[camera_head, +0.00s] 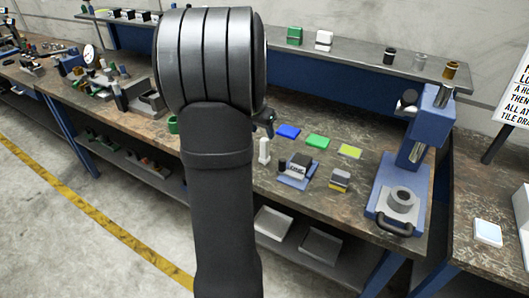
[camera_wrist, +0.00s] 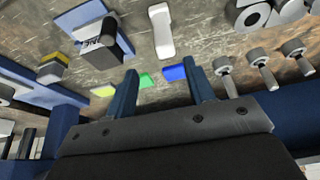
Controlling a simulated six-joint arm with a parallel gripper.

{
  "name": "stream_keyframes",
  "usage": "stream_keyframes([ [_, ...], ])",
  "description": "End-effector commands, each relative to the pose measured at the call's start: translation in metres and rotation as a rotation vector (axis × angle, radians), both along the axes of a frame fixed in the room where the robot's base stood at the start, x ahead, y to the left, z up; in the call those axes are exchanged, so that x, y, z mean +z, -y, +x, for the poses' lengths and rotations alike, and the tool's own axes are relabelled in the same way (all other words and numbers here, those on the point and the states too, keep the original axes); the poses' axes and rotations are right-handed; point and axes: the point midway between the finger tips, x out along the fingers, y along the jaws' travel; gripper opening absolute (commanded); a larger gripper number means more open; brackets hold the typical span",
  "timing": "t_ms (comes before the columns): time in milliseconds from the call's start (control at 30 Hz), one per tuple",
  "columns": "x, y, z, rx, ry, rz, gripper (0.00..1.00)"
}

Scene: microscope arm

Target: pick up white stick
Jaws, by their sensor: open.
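The white stick (camera_head: 264,150) stands upright on the workbench, just right of my arm in the head view. In the wrist view the white stick (camera_wrist: 161,30) shows at the top middle, beyond the fingertips and roughly in line with the gap between them. My gripper (camera_wrist: 161,68) is open, with its two blue fingers apart and nothing between them. In the head view my arm hides most of the gripper; only a dark bit of it shows beside the arm, above the stick.
A blue microscope-like stand (camera_head: 415,150) is farther right. Several grey knobbed parts (camera_wrist: 262,58) show in the wrist view.

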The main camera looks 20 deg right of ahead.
Motion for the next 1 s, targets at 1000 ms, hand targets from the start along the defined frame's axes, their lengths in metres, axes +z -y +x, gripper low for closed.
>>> stream_keyframes([
  [1000,-0.107,0.023,0.031,0.001,0.0,0.0,0.49],
])
